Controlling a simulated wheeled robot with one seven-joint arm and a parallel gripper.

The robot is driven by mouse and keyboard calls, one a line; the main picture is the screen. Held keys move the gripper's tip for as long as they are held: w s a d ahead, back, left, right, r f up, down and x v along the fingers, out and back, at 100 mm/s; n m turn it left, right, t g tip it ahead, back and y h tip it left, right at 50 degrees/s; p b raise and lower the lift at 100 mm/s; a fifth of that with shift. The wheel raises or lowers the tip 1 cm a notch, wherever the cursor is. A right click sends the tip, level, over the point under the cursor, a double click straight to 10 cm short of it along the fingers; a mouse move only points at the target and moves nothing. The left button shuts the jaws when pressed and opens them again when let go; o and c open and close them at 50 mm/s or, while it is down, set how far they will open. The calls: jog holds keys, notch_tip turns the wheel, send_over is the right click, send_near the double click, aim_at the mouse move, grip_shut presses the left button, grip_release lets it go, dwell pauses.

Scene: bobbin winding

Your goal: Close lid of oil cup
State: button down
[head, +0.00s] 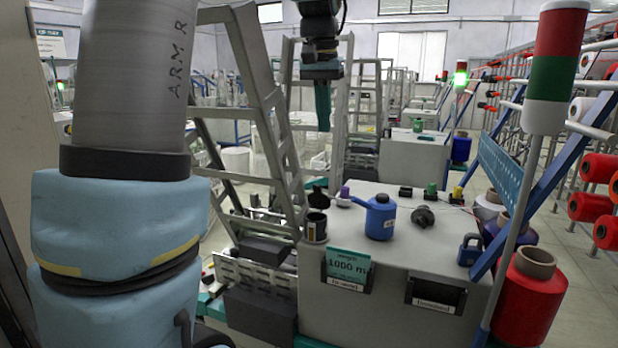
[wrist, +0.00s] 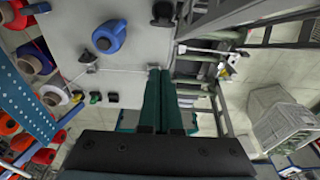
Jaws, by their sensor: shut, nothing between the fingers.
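A small dark open cup (head: 316,230) stands at the left edge of the grey machine top; I take it to be the oil cup. A black lid (head: 318,198) appears raised above its rim. In the wrist view a dark round shape (wrist: 164,12) at the top edge seems to be the same cup, partly cut off. My gripper (head: 323,122) hangs well above and behind the cup, apart from it. Its green fingers (wrist: 159,70) are together, with nothing between them.
A dark knob (head: 423,216) and several small switches (head: 430,190) are further right. A ladder-like grey frame (head: 268,110) rises on the left.

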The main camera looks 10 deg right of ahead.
jog(key=p, duration=0.2)
send_over(318, 192)
jog(key=w+d, duration=0.2)
jog(key=w, duration=0.2)
notch_tip(318, 192, down, 10)
jog(key=shift+s+a+f+p, duration=0.1)
jog(key=shift+s+a+p, duration=0.1)
jog(key=shift+s+p, duration=0.15)
jog(key=shift+s+a+f+p, duration=0.1)
jog(key=shift+s+a+p, duration=0.1)
jog(key=shift+s, duration=0.25)
jog(key=shift+s+a+f, duration=0.35)
jog(key=shift+s+f, duration=0.15)
jog(key=shift+s, duration=0.1)
jog(key=shift+s+a, duration=0.1)
jog(key=shift+a, duration=0.1)
